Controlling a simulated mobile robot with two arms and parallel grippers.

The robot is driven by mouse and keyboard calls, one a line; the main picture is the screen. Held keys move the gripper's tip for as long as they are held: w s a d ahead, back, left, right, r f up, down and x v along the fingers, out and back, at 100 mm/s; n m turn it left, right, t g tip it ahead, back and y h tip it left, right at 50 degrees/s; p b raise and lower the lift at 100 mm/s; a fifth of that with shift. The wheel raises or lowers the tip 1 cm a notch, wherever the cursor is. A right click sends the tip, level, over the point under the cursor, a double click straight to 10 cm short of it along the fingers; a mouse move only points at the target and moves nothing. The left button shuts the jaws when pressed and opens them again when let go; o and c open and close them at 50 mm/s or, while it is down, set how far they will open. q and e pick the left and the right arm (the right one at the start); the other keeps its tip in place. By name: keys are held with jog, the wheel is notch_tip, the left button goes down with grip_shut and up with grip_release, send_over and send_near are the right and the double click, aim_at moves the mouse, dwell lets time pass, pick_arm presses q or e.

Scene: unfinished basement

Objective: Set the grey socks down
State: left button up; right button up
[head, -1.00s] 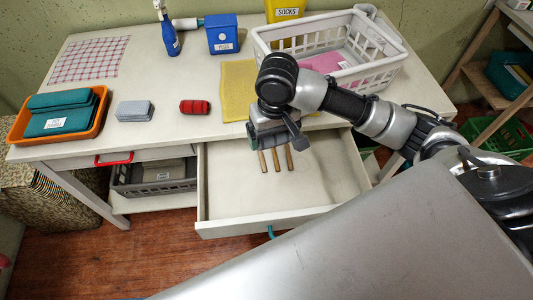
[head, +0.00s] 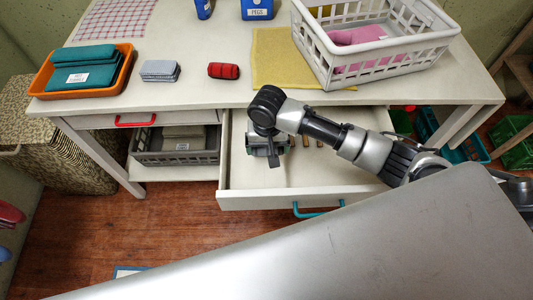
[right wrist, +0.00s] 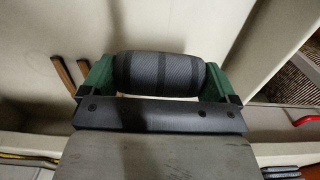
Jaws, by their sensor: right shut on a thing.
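The grey socks (right wrist: 158,74) are a dark grey striped roll in the right wrist view. My right gripper (right wrist: 158,80) is shut on them, with a green finger at each end of the roll. In the head view my right gripper (head: 268,158) is over the left part of the open drawer (head: 300,200) and hides the socks. I cannot tell whether the roll touches the drawer floor. My left gripper is not in view.
Wooden sticks (head: 313,144) lie in the drawer, right of the gripper. On the table are a red roll (head: 223,71), a grey folded cloth (head: 160,71), an orange tray (head: 84,90), a yellow cloth (head: 275,60) and a white basket (head: 398,72). The drawer's front is clear.

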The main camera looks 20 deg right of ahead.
jog(key=shift+s+a+f, duration=0.1)
jog(key=shift+a+f, duration=0.1)
jog(key=shift+a, duration=0.1)
jog(key=shift+f, duration=2.05)
jog(key=o, duration=0.6)
jog(key=shift+f, duration=0.1)
jog(key=shift+o, duration=0.2)
notch_tip(320, 180, up, 12)
jog(key=shift+r+p, duration=0.15)
jog(key=shift+p, duration=0.4)
